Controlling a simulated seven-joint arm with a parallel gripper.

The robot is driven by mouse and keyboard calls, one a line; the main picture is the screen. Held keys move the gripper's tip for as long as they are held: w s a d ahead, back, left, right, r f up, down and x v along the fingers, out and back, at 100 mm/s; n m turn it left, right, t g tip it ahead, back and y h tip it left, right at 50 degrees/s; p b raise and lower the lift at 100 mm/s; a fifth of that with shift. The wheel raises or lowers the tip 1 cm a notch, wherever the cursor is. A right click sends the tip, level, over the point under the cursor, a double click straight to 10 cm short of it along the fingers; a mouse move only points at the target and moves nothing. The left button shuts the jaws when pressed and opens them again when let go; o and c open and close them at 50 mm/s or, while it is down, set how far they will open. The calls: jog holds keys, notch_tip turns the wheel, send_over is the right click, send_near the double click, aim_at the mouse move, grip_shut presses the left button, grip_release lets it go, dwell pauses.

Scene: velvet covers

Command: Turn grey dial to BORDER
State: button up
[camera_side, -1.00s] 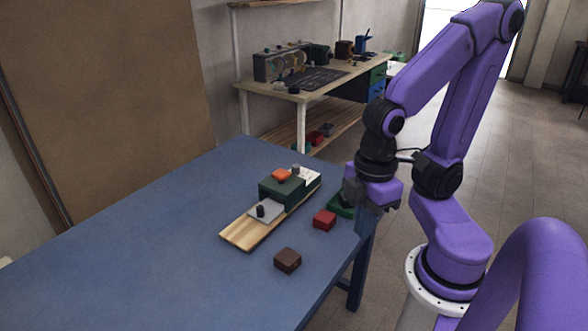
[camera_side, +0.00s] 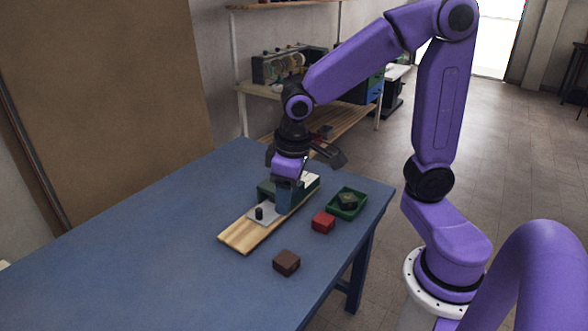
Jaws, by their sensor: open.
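A wooden board (camera_side: 237,237) lies on the blue table. It carries a dark green box (camera_side: 307,188) and a light grey plate (camera_side: 268,218) with a small black knob (camera_side: 259,213). I cannot tell for certain which part is the grey dial, and no BORDER lettering is legible. My gripper (camera_side: 285,207) points down over the green box, just behind the grey plate. Its jaws are open, but the picture does not show clearly whether they touch anything.
A red block (camera_side: 323,222) and a green tray (camera_side: 333,211) holding a dark piece (camera_side: 348,199) are right of the board. A brown block (camera_side: 287,262) lies nearer the front. The table's left side (camera_side: 120,260) is clear. A cluttered workbench (camera_side: 262,91) stands behind.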

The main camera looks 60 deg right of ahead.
jog(key=w+d+m+h, duration=0.1)
jog(key=w+d+m, duration=0.4)
jog(key=w, duration=0.5)
jog(key=w+d+f+m+h, duration=0.15)
jog(key=w+d+m, duration=0.25)
jog(key=d, duration=0.5)
jog(key=w+d+f+m, duration=0.3)
jog(key=w+d+m, duration=0.15)
jog(key=d, duration=0.45)
jog(key=w+d+f+m+h, duration=0.1)
jog(key=w+d+f+m, duration=0.1)
jog(key=w+d+m, duration=0.45)
jog(key=d+f, duration=0.2)
jog(key=f, duration=0.3)
jog(key=d+f+n, duration=0.1)
jog(key=d+f, duration=0.2)
jog(key=f, duration=0.2)
jog(key=s+d+f+n, duration=0.1)
jog(key=d+f, duration=0.2)
jog(key=f, duration=0.2)
jog(key=shift+f+h, duration=0.25)
jog(key=shift+f, duration=0.1)
jog(key=shift+c, duration=0.2)
jog(key=c, duration=1)
